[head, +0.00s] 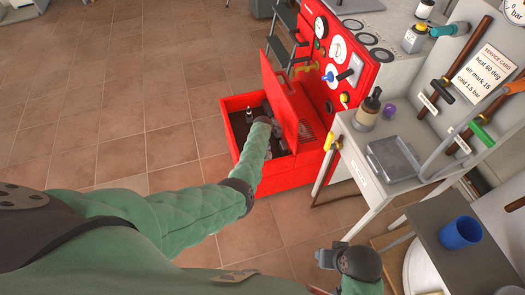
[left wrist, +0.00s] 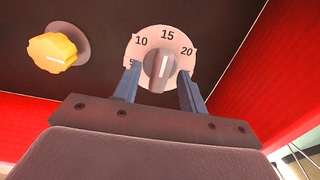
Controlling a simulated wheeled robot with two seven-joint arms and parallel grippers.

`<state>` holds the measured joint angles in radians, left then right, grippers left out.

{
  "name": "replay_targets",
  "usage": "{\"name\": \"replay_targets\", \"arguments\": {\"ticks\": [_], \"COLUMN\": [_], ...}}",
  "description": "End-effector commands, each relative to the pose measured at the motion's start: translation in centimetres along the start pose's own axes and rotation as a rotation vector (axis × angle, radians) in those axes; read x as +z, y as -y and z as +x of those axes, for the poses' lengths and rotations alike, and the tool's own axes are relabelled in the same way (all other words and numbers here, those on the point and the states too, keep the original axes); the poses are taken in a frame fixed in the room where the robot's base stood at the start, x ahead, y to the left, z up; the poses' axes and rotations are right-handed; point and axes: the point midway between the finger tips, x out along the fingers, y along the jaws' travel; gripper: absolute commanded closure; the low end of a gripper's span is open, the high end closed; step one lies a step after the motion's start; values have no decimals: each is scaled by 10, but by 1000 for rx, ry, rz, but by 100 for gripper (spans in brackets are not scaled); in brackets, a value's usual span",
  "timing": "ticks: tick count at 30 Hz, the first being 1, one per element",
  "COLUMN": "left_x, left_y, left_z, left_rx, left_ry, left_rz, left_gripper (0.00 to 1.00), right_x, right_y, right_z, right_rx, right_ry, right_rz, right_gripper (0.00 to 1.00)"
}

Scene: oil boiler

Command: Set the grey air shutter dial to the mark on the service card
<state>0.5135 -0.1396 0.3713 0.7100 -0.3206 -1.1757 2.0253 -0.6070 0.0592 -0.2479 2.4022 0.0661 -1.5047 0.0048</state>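The grey air shutter dial (left wrist: 160,68) is in the left wrist view, on a pale scale plate (left wrist: 142,52) marked 5, 10, 15 and 20. The white line on the dial stands nearly upright, towards the 15. My left gripper (left wrist: 160,82) is open, one finger on each side of the dial, with visible gaps between. In the head view my left arm reaches into the red boiler's open lower box, and its gripper is hidden. The service card (head: 483,73) reads "heat 60 deg, air mark 15, cold 1.5 bar". My right gripper (head: 328,257) is low at the bottom; its fingers are unclear.
A yellow knob (left wrist: 53,52) sits left of the dial. Red walls flank the dial panel, and a raised red lid (head: 285,100) stands beside my left arm. A grey bench (head: 345,130) with a metal tray is right of the boiler. The tiled floor at left is clear.

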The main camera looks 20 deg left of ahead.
Motion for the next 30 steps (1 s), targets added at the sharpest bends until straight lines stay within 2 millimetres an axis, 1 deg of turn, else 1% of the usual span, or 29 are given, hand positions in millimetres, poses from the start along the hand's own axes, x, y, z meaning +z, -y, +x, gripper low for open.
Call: {"name": "replay_targets", "arguments": {"ticks": [4, 7, 17, 21, 25, 30], "left_x": [0, 0, 0, 0, 0, 0], "left_y": [0, 0, 0, 0, 0, 0], "left_z": [-2, -8, -53, -68, -76, -78], "left_rx": [0, 0, 1, 1, 0, -1], "left_ry": [0, 0, 1, 0, 0, 0], "left_rz": [0, 0, -1, 0, 0, 0], "left_gripper": [58, 58, 58, 58, 58, 58], "right_x": [1, 2, -1, -1, -1, -1], "right_y": [0, -1, -5, -6, -6, -5], "right_z": [1, 1, -12, -12, -11, -11], "right_rx": [1, 2, 15, 16, 15, 14], "right_ry": [4, 9, 14, 18, 20, 19], "right_rz": [0, 0, 3, 6, 8, 10], "right_gripper": [64, 64, 64, 64, 64, 64]}}
